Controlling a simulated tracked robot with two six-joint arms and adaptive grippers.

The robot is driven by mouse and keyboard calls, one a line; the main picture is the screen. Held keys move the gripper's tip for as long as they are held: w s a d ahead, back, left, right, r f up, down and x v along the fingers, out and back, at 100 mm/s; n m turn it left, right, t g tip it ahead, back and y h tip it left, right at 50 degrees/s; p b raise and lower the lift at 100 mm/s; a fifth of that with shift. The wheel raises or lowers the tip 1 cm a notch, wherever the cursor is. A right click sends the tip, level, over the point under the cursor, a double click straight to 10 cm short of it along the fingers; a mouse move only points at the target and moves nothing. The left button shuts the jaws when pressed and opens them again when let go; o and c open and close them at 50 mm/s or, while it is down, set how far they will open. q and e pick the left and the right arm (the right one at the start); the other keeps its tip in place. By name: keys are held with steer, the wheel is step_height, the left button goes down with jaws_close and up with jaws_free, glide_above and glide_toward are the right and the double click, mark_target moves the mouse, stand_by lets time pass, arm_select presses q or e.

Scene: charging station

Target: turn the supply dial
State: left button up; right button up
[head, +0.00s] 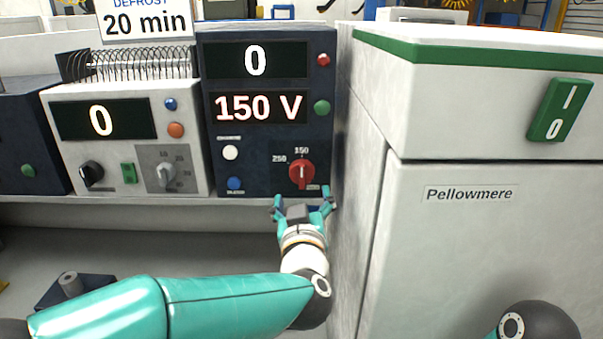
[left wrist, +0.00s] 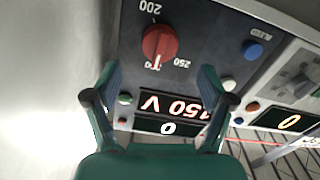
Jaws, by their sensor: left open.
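The supply dial (head: 301,173) is a red knob at the lower right of the dark blue unit (head: 267,150). Its white pointer is turned up to the 150 mark; 250 and 200 are also marked around it. The unit's lower display (head: 260,107) reads 150 V and its upper one reads 0. In the left wrist view the dial (left wrist: 160,42) appears upside down, beyond the fingertips and between their lines. My left gripper (head: 303,203) is open and empty, just below and in front of the dial, apart from it. My right gripper is out of view.
A white cabinet (head: 480,230) labelled Pellowmere, with a green switch (head: 560,110), stands close on the right. A white unit (head: 130,145) with small knobs stands on the left. Blue (head: 235,183) and white (head: 230,152) buttons lie left of the dial.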

mark_target(302, 181)
arm_select(q)
steer(key=w+p, duration=0.1)
steer(key=w, duration=0.5)
steer(key=shift+w+r+p, duration=0.1)
steer(key=shift+w+p, duration=0.15)
steer(key=shift+p, duration=0.15)
steer(key=shift+w, duration=0.8)
steer(key=c, duration=1.2)
steer(key=shift+o, duration=0.2)
steer(key=shift+a+m+p, duration=0.1)
steer(key=shift+m+p, duration=2.05)
steer(key=shift+m, duration=0.85)
